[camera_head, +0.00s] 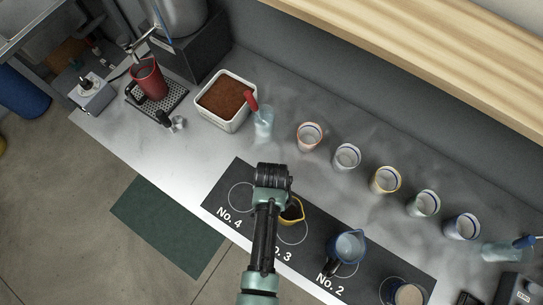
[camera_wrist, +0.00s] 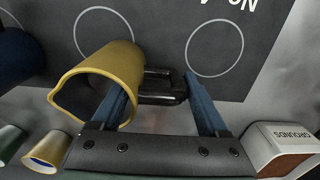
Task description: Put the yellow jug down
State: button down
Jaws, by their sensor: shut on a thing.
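The yellow jug (camera_head: 292,213) shows partly behind my arm in the head view, over or beside the No. 3 circle (camera_head: 297,236) on the dark mat (camera_head: 222,192). In the wrist view the yellow jug (camera_wrist: 97,80) is at the left, its open mouth towards the lower left. Its dark handle (camera_wrist: 160,88) lies between the fingers of my gripper (camera_wrist: 160,78), which is shut on it.
A blue jug (camera_head: 346,247) stands at No. 2, close to the yellow one. Another vessel (camera_head: 407,294) stands at the mat's right end. Several cups (camera_head: 347,156) line the counter behind. The No. 4 circle (camera_head: 240,197) is empty. A grounds box (camera_head: 227,100) stands farther left.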

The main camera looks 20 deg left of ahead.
jog(key=shift+f, duration=0.5)
jog(key=shift+f, duration=0.15)
grip_release()
notch_tip(320, 180, up, 12)
jog(key=shift+r, duration=0.2)
dwell(0.7)
